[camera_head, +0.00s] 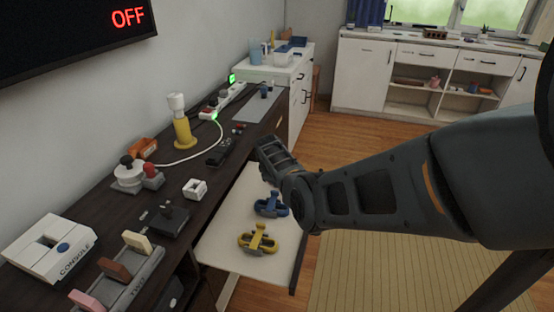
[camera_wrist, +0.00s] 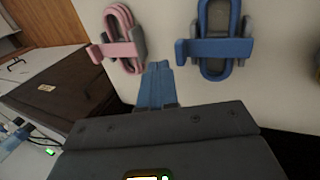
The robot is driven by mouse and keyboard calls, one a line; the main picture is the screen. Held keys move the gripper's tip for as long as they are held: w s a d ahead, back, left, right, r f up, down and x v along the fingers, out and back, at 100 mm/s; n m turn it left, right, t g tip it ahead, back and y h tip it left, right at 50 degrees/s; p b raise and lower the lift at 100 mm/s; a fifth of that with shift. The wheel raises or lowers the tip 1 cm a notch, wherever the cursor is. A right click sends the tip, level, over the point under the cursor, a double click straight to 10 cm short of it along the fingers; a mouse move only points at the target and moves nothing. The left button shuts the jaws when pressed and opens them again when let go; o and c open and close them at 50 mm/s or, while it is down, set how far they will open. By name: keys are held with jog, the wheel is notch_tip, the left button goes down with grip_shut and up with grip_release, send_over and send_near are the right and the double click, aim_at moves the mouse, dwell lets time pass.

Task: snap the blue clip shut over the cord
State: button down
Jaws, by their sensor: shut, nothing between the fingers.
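The blue clip (camera_head: 270,210) lies on the pale pull-out board (camera_head: 225,240), beyond a yellow clip (camera_head: 258,243). In the wrist view the blue clip (camera_wrist: 216,48) is at the upper right, around a looped blue cord (camera_wrist: 220,74). Its blue bar extends across the loop and to the left. I cannot tell whether the bar is fully down or raised. My gripper (camera_wrist: 157,72) is shut and empty, showing in the wrist view below and left of the blue clip, between it and a pink clip (camera_wrist: 118,48). In the head view my arm hides the pink clip.
The yellow clip is close to the blue one. Wooden floor lies beyond.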

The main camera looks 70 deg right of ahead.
notch_tip(320, 180, up, 12)
jog(key=p, duration=0.2)
jog(key=shift+r, duration=0.25)
jog(key=shift+f, duration=0.1)
